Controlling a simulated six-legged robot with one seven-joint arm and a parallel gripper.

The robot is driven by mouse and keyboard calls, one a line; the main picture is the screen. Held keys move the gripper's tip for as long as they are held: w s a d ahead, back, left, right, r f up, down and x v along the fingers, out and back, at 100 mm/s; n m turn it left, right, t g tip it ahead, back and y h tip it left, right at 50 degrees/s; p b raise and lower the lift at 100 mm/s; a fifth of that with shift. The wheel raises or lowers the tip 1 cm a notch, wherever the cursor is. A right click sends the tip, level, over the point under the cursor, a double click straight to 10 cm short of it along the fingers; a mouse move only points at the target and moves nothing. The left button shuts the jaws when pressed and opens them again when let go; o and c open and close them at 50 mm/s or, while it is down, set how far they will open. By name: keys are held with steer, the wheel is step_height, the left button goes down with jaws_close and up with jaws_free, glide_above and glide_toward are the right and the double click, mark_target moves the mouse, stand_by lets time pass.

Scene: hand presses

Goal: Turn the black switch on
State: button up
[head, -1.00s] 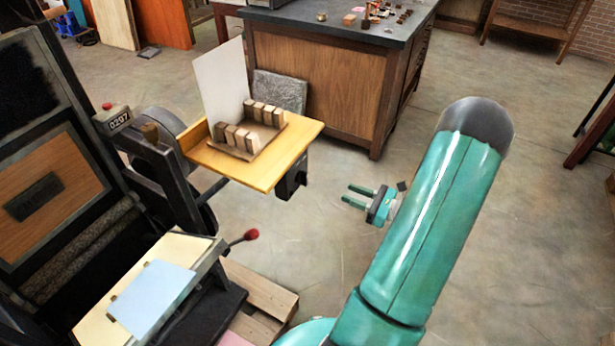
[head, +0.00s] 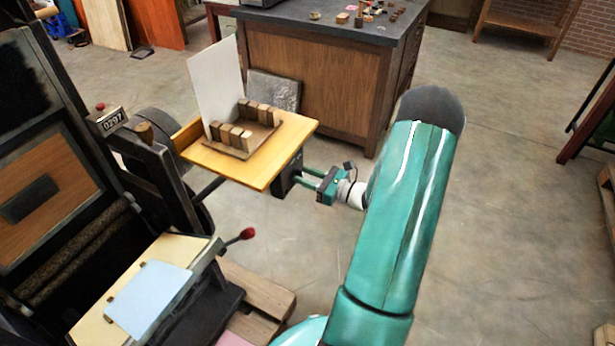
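A black switch box (head: 284,181) hangs below the right edge of the yellow wooden shelf (head: 264,178). The shelf hides its upper part, and I cannot make out the switch lever or its position. My gripper (head: 302,176) is just right of the box, with its two green fingers pointing left at it. The fingers look apart with nothing seen between them. The fingertips are close to the box; I cannot tell whether they touch it.
The hand press (head: 165,190) with a counter reading 0297 fills the left side. A red-knobbed lever (head: 247,233) sticks out below the shelf. The shelf carries a white sheet (head: 216,82) and several small blocks (head: 232,135). A dark-topped workbench (head: 310,70) stands behind.

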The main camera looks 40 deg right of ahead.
jaws_close()
